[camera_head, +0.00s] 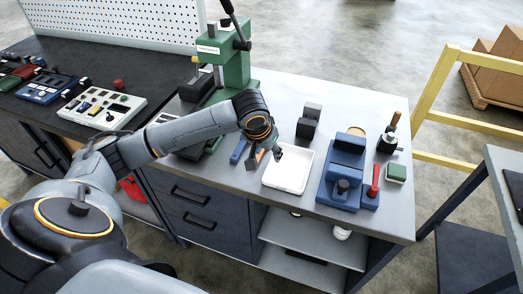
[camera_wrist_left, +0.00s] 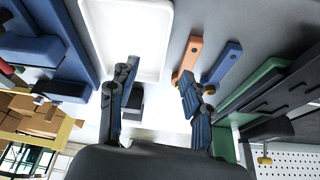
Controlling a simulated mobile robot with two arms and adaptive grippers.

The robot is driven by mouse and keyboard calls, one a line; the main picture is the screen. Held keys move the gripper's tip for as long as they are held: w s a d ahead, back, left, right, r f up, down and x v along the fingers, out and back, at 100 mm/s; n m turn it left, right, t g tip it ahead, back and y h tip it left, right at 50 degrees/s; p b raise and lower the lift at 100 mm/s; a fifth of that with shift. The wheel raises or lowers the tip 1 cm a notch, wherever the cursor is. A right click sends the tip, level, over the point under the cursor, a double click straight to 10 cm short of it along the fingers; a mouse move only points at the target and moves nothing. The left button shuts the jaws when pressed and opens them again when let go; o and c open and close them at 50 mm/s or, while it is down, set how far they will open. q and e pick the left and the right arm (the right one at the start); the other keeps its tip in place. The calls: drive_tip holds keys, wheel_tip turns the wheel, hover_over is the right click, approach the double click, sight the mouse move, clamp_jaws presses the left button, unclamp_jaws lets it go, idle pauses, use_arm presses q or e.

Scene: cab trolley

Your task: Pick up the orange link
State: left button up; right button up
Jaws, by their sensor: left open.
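The orange link (camera_wrist_left: 187,58) lies on the grey bench top in the left wrist view, between the white tray and a blue link (camera_wrist_left: 222,62). In the head view only a bit of the orange link (camera_head: 260,156) shows beside my gripper. My left gripper (camera_wrist_left: 158,72) is open and empty, with its fingers pointing down at the bench. One finger is over the white tray side and the other is near the lower ends of the two links. In the head view my left gripper (camera_head: 266,152) hangs above the tray's left edge. My right gripper is not seen.
The white tray (camera_head: 271,180) looks empty. A blue vise-like block (camera_head: 341,180), a dark block (camera_head: 309,121) and a red-handled tool (camera_head: 374,180) stand around it. A green press (camera_head: 236,65) rises behind my arm.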

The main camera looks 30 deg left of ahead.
use_arm(q)
drive_tip(key=w+a+r+n, duration=0.2)
drive_tip(key=a+r, duration=0.2)
drive_tip(key=a, duration=0.1)
drive_tip(key=shift+y, duration=0.3)
drive_tip(key=x, duration=0.4)
drive_tip(key=p+x, duration=0.1)
drive_tip(key=x, duration=0.3)
drive_tip(key=shift+a+f, duration=0.25)
drive_tip(key=shift+f+p, duration=0.25)
drive_tip(key=shift+p, duration=0.05)
drive_tip(key=shift+a+p+x, duration=0.2)
drive_tip(key=shift+p+x, duration=0.4)
drive_tip(key=shift+x, duration=1.85)
drive_tip(key=shift+r, duration=0.1)
clamp_jaws()
drive_tip(key=shift+r, duration=0.1)
